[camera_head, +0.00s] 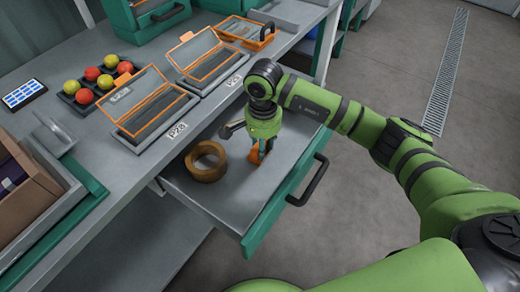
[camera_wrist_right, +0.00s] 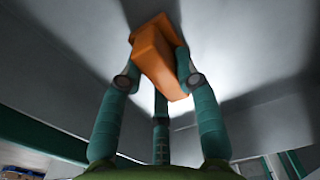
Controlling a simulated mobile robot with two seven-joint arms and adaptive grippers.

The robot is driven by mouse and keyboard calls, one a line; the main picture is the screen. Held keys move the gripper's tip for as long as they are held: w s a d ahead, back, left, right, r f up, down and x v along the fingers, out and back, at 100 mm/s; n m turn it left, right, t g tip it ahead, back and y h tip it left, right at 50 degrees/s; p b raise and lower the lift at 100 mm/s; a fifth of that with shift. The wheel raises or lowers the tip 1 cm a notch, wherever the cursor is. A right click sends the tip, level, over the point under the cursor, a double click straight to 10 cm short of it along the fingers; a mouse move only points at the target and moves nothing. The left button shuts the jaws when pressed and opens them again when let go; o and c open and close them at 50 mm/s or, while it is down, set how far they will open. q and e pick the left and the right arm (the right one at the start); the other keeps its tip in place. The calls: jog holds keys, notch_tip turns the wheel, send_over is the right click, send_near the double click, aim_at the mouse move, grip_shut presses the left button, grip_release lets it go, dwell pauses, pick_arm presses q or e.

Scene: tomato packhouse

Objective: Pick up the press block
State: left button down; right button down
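An orange block, which I take to be the press block (camera_head: 255,156), is in the open drawer (camera_head: 215,205), to the right of a roll of brown tape. My right gripper (camera_head: 262,151) points down into the drawer at the block. In the right wrist view the teal fingers of the right gripper (camera_wrist_right: 158,75) close in on both sides of the orange block (camera_wrist_right: 157,58), and their tips appear to touch it. The fingers hide part of the block. I cannot tell whether it is clear of the drawer floor. My left gripper is not in view.
The brown tape roll (camera_head: 206,162) lies in the drawer close to the gripper. The drawer's dark handle (camera_head: 308,182) is on its front. Orange-framed lidded boxes (camera_head: 150,103) and a tray of tomatoes (camera_head: 74,97) stand on the bench. Floor beyond the drawer is clear.

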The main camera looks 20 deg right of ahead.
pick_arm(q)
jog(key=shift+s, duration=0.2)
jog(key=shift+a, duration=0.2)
pick_arm(e)
jog(key=shift+r, duration=0.1)
notch_tip(320, 180, up, 9)
jog(key=shift+r+b, duration=0.15)
jog(key=shift+b, duration=0.15)
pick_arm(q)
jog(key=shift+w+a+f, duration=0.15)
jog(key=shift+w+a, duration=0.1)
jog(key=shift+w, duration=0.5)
pick_arm(e)
jog(key=shift+r, duration=0.25)
